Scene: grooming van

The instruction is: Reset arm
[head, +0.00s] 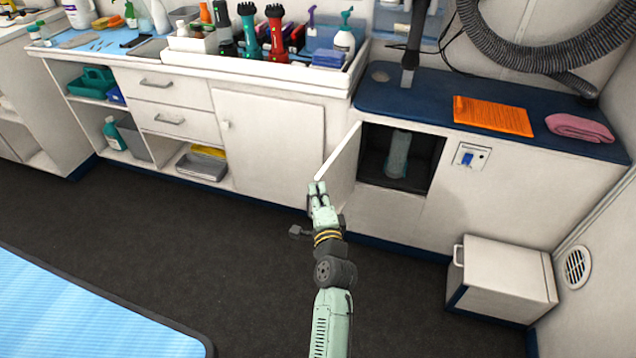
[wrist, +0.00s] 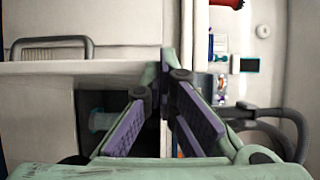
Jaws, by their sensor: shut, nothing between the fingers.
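My arm reaches out from the bottom of the head view, and my gripper (head: 318,187) is shut and empty in front of the white cabinets. In the head view it overlaps the lower edge of an open white cabinet door (head: 341,166); I cannot tell whether it touches. To its right is the open dark compartment (head: 431,165) with a grey-green cylinder (head: 398,154) inside. In the wrist view the finger pads of my gripper (wrist: 168,92) come together at the middle with nothing between them.
A counter above holds several bottles and tools in a white tray (head: 262,72). A white step box (head: 503,277) stands at right. A blue mat (head: 75,315) is at lower left. Dark floor between is clear.

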